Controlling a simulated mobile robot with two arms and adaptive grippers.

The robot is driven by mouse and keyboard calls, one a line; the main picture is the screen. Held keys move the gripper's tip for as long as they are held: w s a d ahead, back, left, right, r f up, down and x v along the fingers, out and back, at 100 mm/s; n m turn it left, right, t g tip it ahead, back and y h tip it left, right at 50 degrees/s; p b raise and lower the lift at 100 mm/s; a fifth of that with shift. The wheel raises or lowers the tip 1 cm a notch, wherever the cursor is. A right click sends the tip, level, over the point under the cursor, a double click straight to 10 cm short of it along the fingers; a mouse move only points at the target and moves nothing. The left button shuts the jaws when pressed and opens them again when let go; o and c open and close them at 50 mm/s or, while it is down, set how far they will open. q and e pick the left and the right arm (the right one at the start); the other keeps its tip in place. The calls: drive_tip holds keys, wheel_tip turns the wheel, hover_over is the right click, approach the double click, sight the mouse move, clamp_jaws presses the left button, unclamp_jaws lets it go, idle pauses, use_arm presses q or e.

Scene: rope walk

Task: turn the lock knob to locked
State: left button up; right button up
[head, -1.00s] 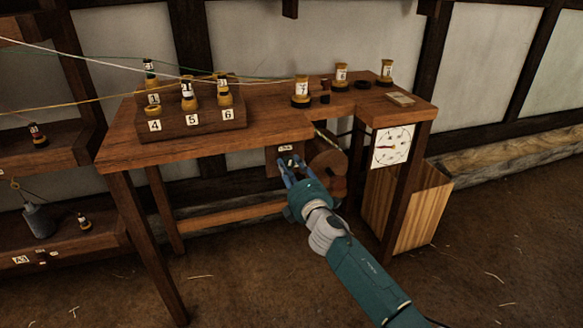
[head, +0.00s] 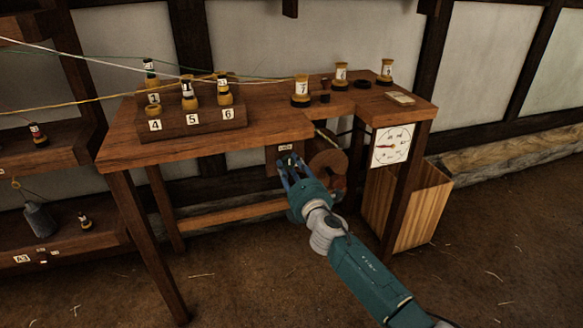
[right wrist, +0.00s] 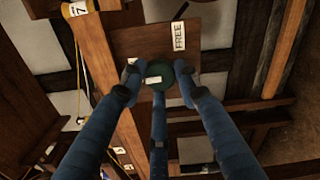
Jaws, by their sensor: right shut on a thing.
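The lock knob (right wrist: 160,74) is a dark green round knob with a white mark, on a brown wooden board (right wrist: 140,40) in the right wrist view. A white label reading FREE (right wrist: 179,37) is on the board beside it. My right gripper (right wrist: 158,84) has its blue fingers closed around the knob. In the head view my right gripper (head: 291,162) is at the board (head: 272,163) under the bench top, and its fingers hide the knob. The small label (head: 285,147) above it is too small to read there. My left gripper is not in view.
The wooden bench (head: 260,133) overhangs the board. A wooden roller (head: 328,162) is just right of the gripper. A white dial (head: 392,146) hangs on the bench's right front. Spools stand on top, with strings crossing at left. A slatted bin (head: 408,205) stands below right.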

drive_tip(key=o, duration=0.8)
drive_tip(key=shift+s+a, duration=0.15)
drive_tip(key=shift+a, duration=0.35)
drive_tip(key=o, duration=0.4)
drive_tip(key=shift+a, duration=0.1)
drive_tip(key=shift+d+f, duration=0.1)
drive_tip(key=shift+d, duration=0.2)
drive_tip(key=shift+s+d, duration=0.3)
drive_tip(key=shift+s, duration=0.25)
drive_tip(key=v, duration=1)
drive_tip(key=shift+s+a, duration=0.15)
drive_tip(key=shift+s, duration=0.2)
